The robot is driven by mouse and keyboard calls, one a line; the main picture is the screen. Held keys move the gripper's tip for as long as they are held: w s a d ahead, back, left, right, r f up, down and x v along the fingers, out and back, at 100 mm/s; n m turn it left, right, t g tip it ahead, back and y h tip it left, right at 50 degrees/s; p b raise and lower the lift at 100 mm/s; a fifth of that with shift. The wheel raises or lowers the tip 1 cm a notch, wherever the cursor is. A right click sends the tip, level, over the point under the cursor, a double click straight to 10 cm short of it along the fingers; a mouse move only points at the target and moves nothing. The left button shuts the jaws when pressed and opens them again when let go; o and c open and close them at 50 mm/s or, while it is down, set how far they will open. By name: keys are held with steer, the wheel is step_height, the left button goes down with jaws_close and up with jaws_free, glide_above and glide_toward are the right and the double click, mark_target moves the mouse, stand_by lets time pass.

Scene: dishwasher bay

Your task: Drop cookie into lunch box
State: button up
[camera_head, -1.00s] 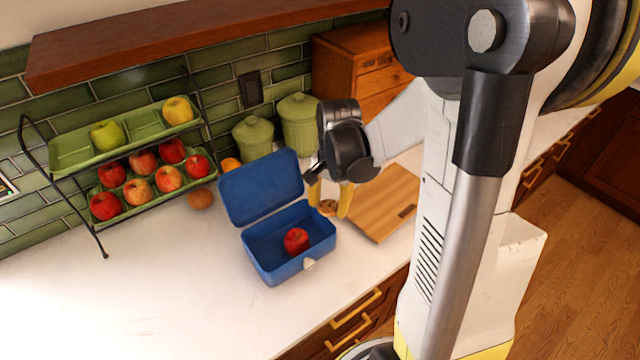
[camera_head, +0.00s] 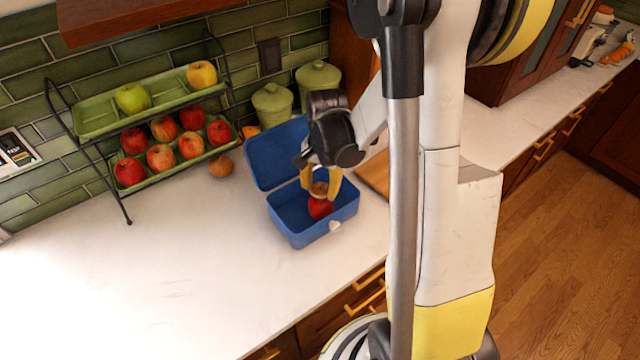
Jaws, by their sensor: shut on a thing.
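My gripper (camera_head: 320,183) has yellow fingers and is shut on a small brown cookie (camera_head: 319,189). The cookie shows between the fingertips, over the inside of the lunch box. The blue lunch box (camera_head: 291,232) stands open on the white counter, its lid (camera_head: 268,155) raised at the back. A red apple (camera_head: 320,209) lies inside the box, just below the cookie in the picture. The fingers hide part of the box's interior and rim. I cannot tell how far the cookie is above the apple.
A two-tier rack (camera_head: 97,122) of apples stands at the left, with a brown round fruit (camera_head: 221,167) beside it. Green canisters (camera_head: 273,104) stand behind the lid. A wooden board (camera_head: 376,173) lies right of the box, partly hidden by my arm. The front left counter is clear.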

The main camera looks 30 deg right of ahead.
mark_target(322, 190)
steer(key=o, duration=0.7)
step_height(322, 190, up, 12)
steer(key=shift+s+d, duration=0.15)
steer(key=shift+s, duration=0.15)
stand_by(0.4)
steer(key=s+a+f+n+t+b, duration=0.4)
steer(key=s+a+n+t+b, duration=0.2)
steer(key=s+a+n+b, duration=0.4)
steer(key=a+n, duration=0.2)
steer(key=a, duration=0.1)
steer(key=shift+a+f+t+b, duration=0.15)
steer(key=shift+a+t+b, duration=0.15)
steer(key=shift+a+b, duration=0.1)
